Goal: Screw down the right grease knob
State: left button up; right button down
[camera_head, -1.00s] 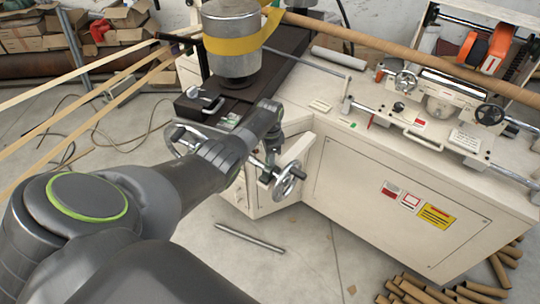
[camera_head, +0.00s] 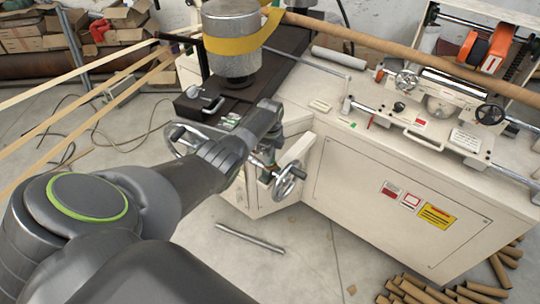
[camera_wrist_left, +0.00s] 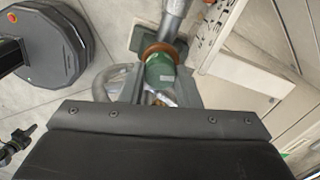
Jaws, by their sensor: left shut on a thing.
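My left arm reaches across the camera_head view to the near corner of the cream winder. My left gripper (camera_head: 269,158) points down beside the handwheel there and is partly hidden by its own wrist. In the camera_wrist_left view the gripper (camera_wrist_left: 161,88) is shut on a green knob with a copper-coloured rim (camera_wrist_left: 160,70), one finger on each side. I take this to be the right grease knob. In the camera_head view the wrist mostly hides the knob. My right gripper is not in view.
A metal handwheel (camera_head: 289,181) stands close to the gripper, and another crank wheel (camera_head: 180,141) lies behind the arm. A steel drum with a yellow belt (camera_head: 231,45) rises behind. A loose metal rod (camera_head: 250,238) lies on the floor. Cardboard tubes (camera_head: 428,293) lie at bottom right.

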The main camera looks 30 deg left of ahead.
pick_arm(q)
jog(key=shift+w+r, duration=0.1)
jog(key=shift+w, duration=0.05)
jog(key=o, duration=1)
jog(key=shift+c, duration=0.2)
jog(key=shift+r, duration=0.5)
notch_tip(320, 180, up, 16)
jog(key=b, duration=0.1)
jog(key=shift+r, duration=0.15)
